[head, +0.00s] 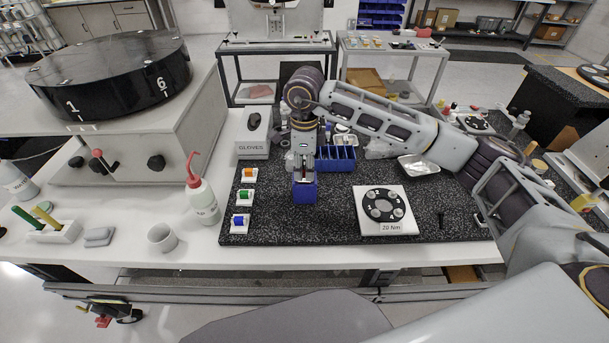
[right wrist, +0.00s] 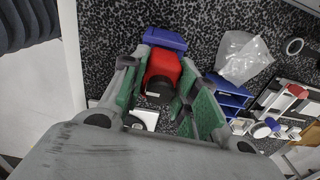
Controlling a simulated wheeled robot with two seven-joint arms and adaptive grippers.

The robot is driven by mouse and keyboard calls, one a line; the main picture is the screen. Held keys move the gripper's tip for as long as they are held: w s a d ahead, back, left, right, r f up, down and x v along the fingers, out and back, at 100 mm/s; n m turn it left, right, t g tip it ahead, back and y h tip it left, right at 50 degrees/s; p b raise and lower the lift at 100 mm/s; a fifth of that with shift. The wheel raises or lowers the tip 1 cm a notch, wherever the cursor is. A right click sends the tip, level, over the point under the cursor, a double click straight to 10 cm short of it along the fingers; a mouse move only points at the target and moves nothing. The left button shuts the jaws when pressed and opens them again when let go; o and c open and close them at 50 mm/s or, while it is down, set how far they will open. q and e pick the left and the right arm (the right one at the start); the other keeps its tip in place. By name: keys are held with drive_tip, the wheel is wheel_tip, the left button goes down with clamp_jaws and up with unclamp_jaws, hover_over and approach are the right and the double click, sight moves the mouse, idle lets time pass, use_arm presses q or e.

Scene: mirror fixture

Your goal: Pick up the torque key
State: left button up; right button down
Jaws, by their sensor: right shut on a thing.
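My right gripper (head: 303,172) points down at the middle of the speckled black mat (head: 275,225), above a small blue holder (head: 304,192). In the right wrist view its green-padded fingers (right wrist: 160,100) stand on both sides of a red thing with a dark round end, which I take to be the torque key (right wrist: 163,68). The gripper is shut on it. The blue holder (right wrist: 165,38) shows just beyond the red thing. I cannot tell whether the key still sits in the holder. In the head view the key is mostly hidden by the fingers. My left gripper is not in view.
A white plate with a black disc marked 20 Nm (head: 384,210) lies right of the holder. A blue divided bin (head: 337,160) stands close behind. A gloves box (head: 254,135), coloured spools (head: 241,222) and a squeeze bottle (head: 203,200) are left. The mat's front is clear.

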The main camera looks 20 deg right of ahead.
drive_tip(key=shift+r, duration=0.1)
drive_tip(key=shift+r, duration=0.45)
wheel_tip(320, 180, up, 8)
drive_tip(key=shift+f+b, duration=0.2)
drive_tip(key=shift+b, duration=0.45)
drive_tip(key=shift+r, duration=0.5)
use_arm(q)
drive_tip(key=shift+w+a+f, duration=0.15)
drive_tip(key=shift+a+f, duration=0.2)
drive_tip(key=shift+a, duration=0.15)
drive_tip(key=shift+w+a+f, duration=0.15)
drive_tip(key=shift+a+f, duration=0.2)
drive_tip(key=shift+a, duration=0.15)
use_arm(e)
drive_tip(key=shift+r, duration=0.15)
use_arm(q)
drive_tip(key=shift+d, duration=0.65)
